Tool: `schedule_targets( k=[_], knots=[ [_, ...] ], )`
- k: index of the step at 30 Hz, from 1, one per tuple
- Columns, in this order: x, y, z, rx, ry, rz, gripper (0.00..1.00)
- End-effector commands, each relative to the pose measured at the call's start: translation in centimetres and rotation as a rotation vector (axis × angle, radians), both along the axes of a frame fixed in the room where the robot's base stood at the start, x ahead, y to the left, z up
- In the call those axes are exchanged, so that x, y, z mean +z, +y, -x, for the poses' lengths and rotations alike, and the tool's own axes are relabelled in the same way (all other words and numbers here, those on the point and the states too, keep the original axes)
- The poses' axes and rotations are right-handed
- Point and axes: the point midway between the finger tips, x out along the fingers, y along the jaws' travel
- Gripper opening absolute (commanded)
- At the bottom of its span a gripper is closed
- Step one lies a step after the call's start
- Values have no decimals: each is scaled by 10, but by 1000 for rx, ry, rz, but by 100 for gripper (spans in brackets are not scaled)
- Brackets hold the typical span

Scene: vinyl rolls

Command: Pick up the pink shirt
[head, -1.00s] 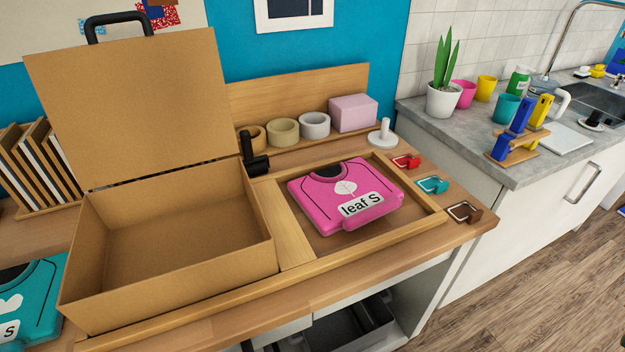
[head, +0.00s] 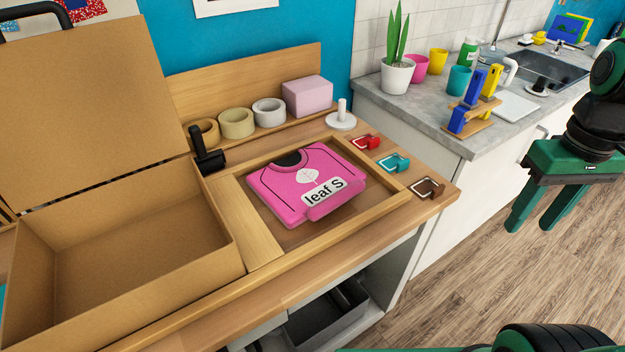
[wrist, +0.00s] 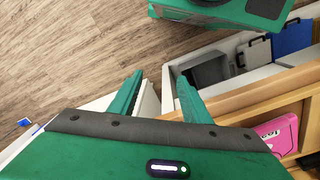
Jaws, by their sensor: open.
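The pink shirt (head: 290,190) is a folded, flat piece with a "leaf S" label and a leaf print. It lies inside the shallow wooden frame (head: 398,205) on the workbench. In the wrist view a corner of the pink shirt (wrist: 276,135) shows at the right edge. My gripper (head: 532,222) is open and empty at the right of the head view, over the floor beside the bench and apart from the shirt. In the wrist view its two green fingers (wrist: 158,85) are spread with nothing between them.
An open cardboard box (head: 120,255) stands left of the frame. Tape rolls (head: 237,123) and a pink block (head: 307,96) stand behind. A grey counter (head: 400,108) with a potted plant (head: 397,70) is at right.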

Motion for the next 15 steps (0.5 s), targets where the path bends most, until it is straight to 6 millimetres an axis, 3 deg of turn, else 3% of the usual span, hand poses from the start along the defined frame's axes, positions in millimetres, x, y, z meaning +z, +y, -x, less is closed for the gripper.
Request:
schedule_targets(
  k=[1,6,10,15],
  knots=[
    [7,18,-24,188,5,7,44],
    [23,96,-90,847,17,16,44],
    [31,171,-123,1339,26,11,44],
    [35,260,-140,1863,26,-3,44]
  ],
)
